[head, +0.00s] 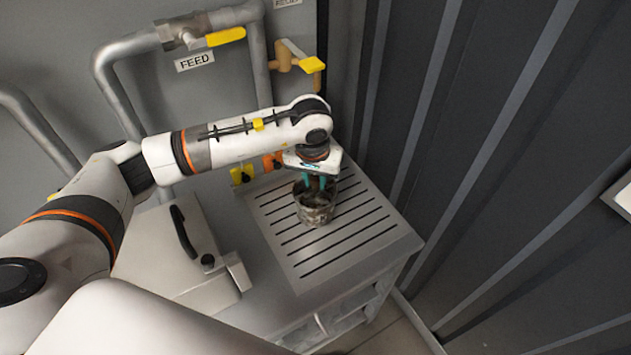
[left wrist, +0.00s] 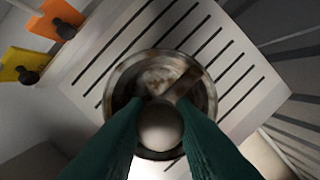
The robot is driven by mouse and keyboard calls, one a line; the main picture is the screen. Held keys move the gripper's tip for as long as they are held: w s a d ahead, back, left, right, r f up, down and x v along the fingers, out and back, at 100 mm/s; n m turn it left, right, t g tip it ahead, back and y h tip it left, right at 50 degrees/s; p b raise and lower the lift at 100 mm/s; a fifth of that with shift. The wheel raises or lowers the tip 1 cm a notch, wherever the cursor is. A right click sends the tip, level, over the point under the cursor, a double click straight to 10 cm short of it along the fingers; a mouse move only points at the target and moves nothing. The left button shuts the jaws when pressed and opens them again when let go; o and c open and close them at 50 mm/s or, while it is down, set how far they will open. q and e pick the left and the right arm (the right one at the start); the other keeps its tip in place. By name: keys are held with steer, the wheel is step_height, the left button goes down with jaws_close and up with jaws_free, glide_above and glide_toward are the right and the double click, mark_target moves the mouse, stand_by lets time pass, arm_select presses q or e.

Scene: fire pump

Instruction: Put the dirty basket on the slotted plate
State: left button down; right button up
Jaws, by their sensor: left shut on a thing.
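The dirty basket (head: 316,208) is a small round metal basket with brown grime. It is over the middle of the slotted plate (head: 365,236), a grey plate with dark parallel slots on the bench top. I cannot tell whether the basket touches the plate. My left gripper (head: 317,185) reaches down into the basket from above and is shut on it. In the left wrist view the green fingers close on a round knob in the middle of the basket (left wrist: 205,95), with the slotted plate (left wrist: 255,85) around it. My right gripper is not in view.
A grey box with a black handle (head: 184,232) stands left of the plate. Pipes with a yellow FEED valve lever (head: 226,37) and a yellow relief lever (head: 312,65) are behind. A dark ribbed wall (head: 480,150) closes the right side.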

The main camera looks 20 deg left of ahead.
mark_target(313, 196)
arm_select(q)
step_height(313, 196, down, 2)
steer(key=shift+d, duration=0.1)
steer(key=c, duration=1.6)
jaws_free()
steer(key=shift+f, duration=0.2)
steer(key=shift+c, duration=0.2)
steer(key=o, duration=0.4)
steer(key=shift+r, duration=0.1)
steer(key=shift+o, duration=0.2)
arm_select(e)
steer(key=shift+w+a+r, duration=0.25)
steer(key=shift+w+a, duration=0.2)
arm_select(q)
steer(key=shift+r, duration=0.2)
step_height(313, 196, up, 12)
steer(key=s+b, duration=0.2)
steer(key=shift+f, duration=0.15)
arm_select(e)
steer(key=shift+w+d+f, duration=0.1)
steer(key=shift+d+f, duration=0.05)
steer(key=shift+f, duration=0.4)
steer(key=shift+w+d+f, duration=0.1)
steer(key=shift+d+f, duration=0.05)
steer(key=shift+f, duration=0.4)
